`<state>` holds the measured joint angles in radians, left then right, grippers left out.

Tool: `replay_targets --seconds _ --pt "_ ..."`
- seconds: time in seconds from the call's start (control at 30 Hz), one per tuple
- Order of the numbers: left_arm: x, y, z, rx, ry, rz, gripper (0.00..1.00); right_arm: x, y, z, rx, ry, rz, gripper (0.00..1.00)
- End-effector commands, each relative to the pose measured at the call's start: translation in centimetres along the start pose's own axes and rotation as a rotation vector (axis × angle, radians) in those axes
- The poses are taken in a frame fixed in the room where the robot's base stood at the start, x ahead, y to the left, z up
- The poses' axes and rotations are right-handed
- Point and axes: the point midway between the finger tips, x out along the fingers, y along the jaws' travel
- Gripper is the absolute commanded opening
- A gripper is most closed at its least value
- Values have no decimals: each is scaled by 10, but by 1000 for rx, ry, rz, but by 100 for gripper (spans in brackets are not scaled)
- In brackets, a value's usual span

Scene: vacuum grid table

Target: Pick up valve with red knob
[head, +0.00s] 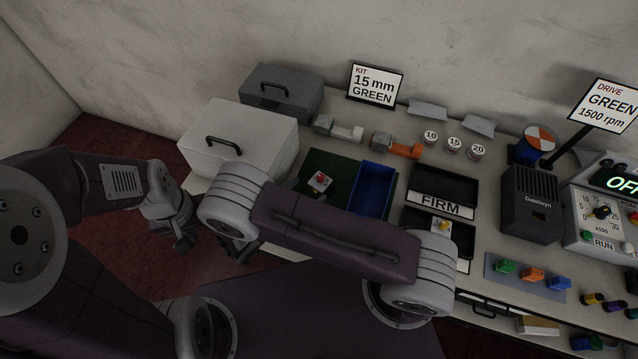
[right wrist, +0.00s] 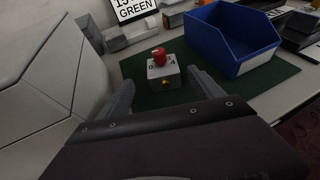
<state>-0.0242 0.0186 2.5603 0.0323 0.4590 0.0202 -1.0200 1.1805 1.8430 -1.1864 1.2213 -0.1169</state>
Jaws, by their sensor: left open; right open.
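The valve with the red knob (head: 320,182) stands upright on a dark green mat (head: 337,164), left of a blue bin (head: 372,190). In the right wrist view the valve (right wrist: 163,72) is a small grey-white block with a red knob on top and a brass port in front. My right gripper (right wrist: 162,82) is open, its fingers spread to the left and right in front of the valve. Contact is not visible. In the head view my right gripper (head: 238,248) is partly hidden by my arm. My left gripper (head: 184,232) is open and empty, off the table's left side.
A white case (head: 240,140) and a grey case (head: 282,92) stand at the left. The blue bin (right wrist: 235,35) is close on the valve's right. A tray labelled FIRM (head: 440,206) is further right, with another small valve, yellow-knobbed, below it. A control box (head: 605,215) is far right.

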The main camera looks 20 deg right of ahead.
Motion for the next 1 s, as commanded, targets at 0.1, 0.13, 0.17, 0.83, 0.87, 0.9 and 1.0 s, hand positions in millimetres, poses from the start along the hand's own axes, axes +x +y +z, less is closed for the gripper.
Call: replay_targets --seconds 0.1,0.13,0.17,0.83,0.87,0.9,1.0 --pt "-2 0 0 0 0 0 41 6 -1 0 -2 0 -2 76" --pt "-2 0 0 0 0 0 41 7 -1 0 -1 0 -2 76" --pt "-3 0 0 0 0 0 41 8 -1 1 -2 0 -3 76" --pt "-17 0 -2 0 0 0 41 58 -3 1 0 1 -1 43" --pt "-17 0 -2 0 0 0 41 58 -3 1 0 1 -1 35" --pt "-17 0 -2 0 0 0 41 58 -3 1 0 1 -1 24" --pt "-17 0 -2 0 0 0 41 58 -3 1 0 1 -2 3"
